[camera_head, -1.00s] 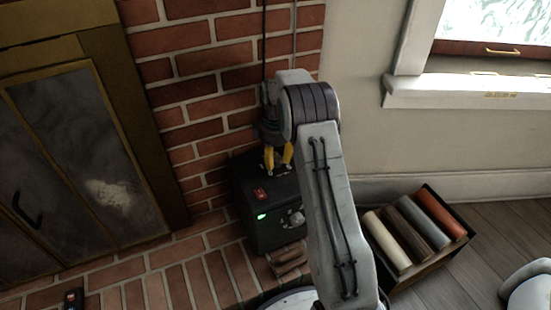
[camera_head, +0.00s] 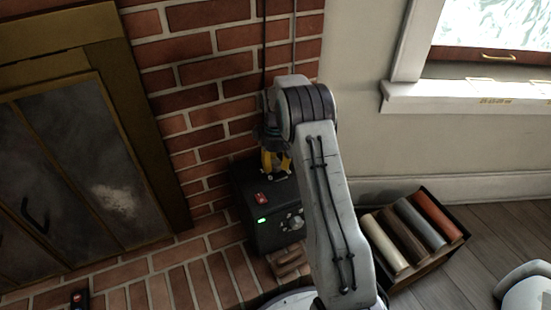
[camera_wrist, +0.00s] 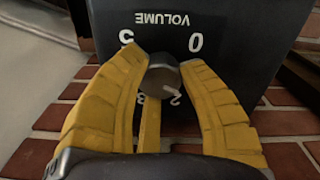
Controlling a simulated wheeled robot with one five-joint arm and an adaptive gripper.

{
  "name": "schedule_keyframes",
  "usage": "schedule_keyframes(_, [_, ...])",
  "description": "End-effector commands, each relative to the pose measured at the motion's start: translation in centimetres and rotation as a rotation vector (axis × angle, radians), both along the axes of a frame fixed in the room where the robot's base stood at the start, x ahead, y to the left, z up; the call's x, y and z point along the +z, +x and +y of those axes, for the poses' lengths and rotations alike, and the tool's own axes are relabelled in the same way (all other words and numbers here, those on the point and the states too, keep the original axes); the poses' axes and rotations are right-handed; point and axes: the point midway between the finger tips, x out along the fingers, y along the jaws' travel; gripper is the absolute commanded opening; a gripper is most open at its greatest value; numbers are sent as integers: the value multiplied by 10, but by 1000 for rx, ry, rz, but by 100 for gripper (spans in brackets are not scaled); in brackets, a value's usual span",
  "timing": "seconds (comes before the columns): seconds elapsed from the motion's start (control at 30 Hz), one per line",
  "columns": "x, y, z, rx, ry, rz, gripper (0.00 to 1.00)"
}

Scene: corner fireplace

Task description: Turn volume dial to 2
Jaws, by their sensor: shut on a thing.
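The black box (camera_head: 250,200) stands on the brick hearth against the brick wall. My gripper (camera_head: 274,165) is over its top, its yellow fingers pointing down. In the wrist view, the dark grey volume dial (camera_wrist: 164,78) sits between the fingers of my gripper (camera_wrist: 163,62), which are shut on it. The upside-down VOLUME label (camera_wrist: 163,19) is beyond it. The 5 is at upper left, the 0 at upper right, the 2 at lower right and a partly hidden 3 at lower left. A pale mark shows beside the 2. The dial is hidden in the head view.
The box has a red switch (camera_head: 261,198), a green light (camera_head: 262,220) and a grey front knob (camera_head: 293,222). A crate of coloured rolls (camera_head: 462,232) stands at right. The fireplace doors (camera_head: 80,165) are at left. Cables hang behind my gripper.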

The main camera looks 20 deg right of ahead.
Motion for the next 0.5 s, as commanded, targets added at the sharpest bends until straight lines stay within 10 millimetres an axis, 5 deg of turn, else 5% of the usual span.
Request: schedule_keyframes(0.5, [0,-1,0,-435,1,3,5])
